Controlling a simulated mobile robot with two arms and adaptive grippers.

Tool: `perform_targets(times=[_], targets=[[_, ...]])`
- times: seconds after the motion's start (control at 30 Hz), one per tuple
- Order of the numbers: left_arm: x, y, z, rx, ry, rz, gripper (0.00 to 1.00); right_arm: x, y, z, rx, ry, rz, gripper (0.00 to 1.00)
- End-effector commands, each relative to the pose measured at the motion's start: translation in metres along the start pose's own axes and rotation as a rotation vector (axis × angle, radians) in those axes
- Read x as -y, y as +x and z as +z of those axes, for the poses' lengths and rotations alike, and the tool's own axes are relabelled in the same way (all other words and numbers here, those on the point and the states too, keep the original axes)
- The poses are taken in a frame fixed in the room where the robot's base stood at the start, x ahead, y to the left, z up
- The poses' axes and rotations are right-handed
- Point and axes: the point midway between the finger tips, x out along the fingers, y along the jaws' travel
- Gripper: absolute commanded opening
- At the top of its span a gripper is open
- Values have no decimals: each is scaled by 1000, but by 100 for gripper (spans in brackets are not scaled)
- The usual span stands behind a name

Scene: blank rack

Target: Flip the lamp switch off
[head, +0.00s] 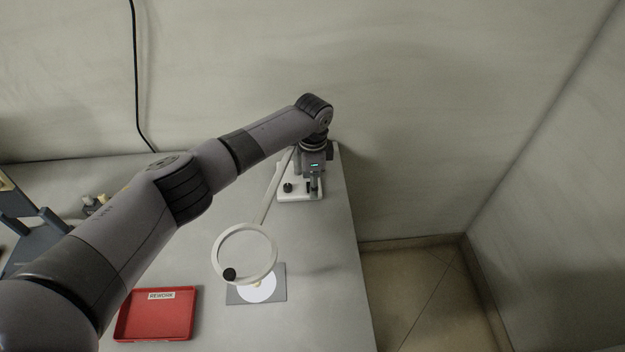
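The lamp has a white base (300,195) at the back right of the table, a slanted pale arm and a white ring head (245,231) with a black knob on its rim. A round black knob (288,187) sits on the left of the base. A small dark part, possibly the switch, shows beside my fingers; I cannot make it out clearly. My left gripper (315,188) points down over the right side of the base. Its fingers look narrow and close together, but I cannot tell whether they are open or touch the base. My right gripper is out of view.
A red tray (125,330) labelled REWORK lies at the front left. A grey mat (237,296) with a bright white disc lies below the ring. A dark blue-grey stand (42,238) is at the left. The table's right edge is close to the lamp base.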

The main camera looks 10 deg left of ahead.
Motion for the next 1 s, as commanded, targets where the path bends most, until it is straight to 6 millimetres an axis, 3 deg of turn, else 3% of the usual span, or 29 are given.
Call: perform_targets(times=[0.17, 0.4, 0.6, 0.8, 1.0], targets=[[1, -22, -1, -3, 2, -3, 48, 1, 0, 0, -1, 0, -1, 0], [1, -73, -1, -3, 0, -4, 48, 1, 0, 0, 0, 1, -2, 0], [1, -106, 0, -1, 0, -2, 48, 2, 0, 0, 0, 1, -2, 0], [1, -119, 0, -1, -1, -1, 48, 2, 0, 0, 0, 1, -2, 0], [1, -119, 0, 0, -1, -1, 48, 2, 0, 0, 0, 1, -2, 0]])
